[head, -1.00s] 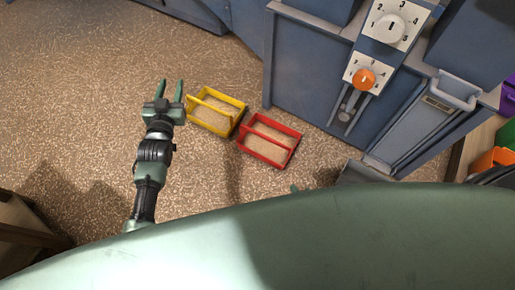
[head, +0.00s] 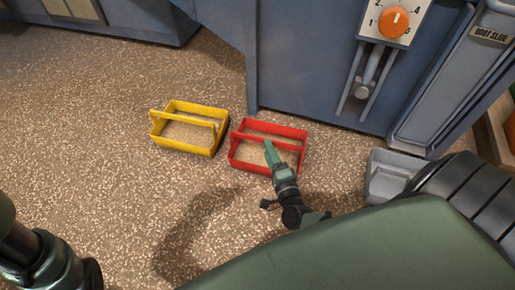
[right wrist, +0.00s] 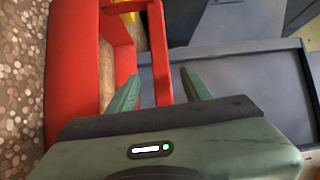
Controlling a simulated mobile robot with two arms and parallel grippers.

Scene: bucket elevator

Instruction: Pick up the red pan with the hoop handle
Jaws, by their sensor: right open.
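The red pan (head: 275,127) sits on the floor with its hoop handle across the top; pale grainy material shows inside. My right gripper (head: 269,152) is over the near side of the pan, its fingertips close to the handle. In the right wrist view the gripper (right wrist: 160,92) is open. A red bar of the handle (right wrist: 156,45) shows between its fingers, with the red pan's wall (right wrist: 72,65) to the left. I cannot tell whether the fingers touch the handle. My left gripper is out of view.
A yellow pan (head: 180,147) with a similar handle sits just left of the red one. A blue-grey machine (head: 300,75) with an orange dial (head: 394,22) stands behind. A grey bin (head: 385,178) is at the right. The floor left of the pans is clear.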

